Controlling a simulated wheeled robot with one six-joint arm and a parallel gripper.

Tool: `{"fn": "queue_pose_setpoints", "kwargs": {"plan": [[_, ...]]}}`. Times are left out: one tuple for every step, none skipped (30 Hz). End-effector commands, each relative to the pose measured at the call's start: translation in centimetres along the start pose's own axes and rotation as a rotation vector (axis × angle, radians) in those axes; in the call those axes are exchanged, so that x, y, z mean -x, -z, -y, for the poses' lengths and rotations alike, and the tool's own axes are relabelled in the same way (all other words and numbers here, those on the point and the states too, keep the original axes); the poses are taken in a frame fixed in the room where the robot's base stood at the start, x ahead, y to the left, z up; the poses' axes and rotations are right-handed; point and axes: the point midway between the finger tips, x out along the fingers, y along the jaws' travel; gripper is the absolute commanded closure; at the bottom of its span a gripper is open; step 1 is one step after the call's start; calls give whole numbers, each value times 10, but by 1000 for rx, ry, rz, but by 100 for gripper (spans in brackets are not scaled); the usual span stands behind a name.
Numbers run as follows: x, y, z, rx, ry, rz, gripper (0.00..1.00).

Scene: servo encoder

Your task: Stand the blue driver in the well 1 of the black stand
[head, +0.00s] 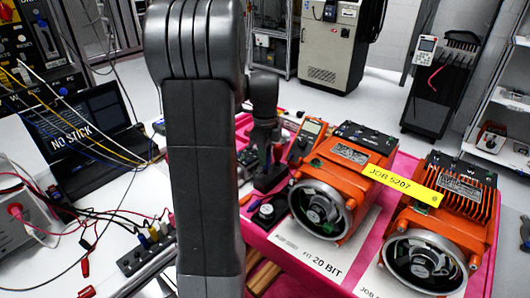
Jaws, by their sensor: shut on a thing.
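My gripper (266,160) points down over the pink mat, behind and to the right of my large arm link. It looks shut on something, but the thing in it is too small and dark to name. A dark block low under the gripper (270,180) may be the black stand; its wells cannot be made out. I cannot clearly see the blue driver.
Two orange servo motors (340,185) (440,215) stand on the pink mat (300,262) at right, with a yellow job tag (402,184). A laptop (90,130), cables and a terminal strip (145,250) crowd the left.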

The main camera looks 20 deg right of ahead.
Motion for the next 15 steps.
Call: {"fn": "queue_pose_setpoints", "kwargs": {"plan": [[-2, 0, 0, 0, 0, 0, 100], [-4, 0, 0, 0, 0, 0, 100], [-5, 0, 0, 0, 0, 0, 100], [-6, 0, 0, 0, 0, 0, 100], [-5, 0, 0, 0, 0, 0, 100], [-4, 0, 0, 0, 0, 0, 72], [-4, 0, 0, 0, 0, 0, 66], [-4, 0, 0, 0, 0, 0, 60], [-4, 0, 0, 0, 0, 0, 53], [-4, 0, 0, 0, 0, 0, 49], [-4, 0, 0, 0, 0, 0, 49], [-4, 0, 0, 0, 0, 0, 49], [-4, 0, 0, 0, 0, 0, 49], [-4, 0, 0, 0, 0, 0, 49], [-4, 0, 0, 0, 0, 0, 49]]}}
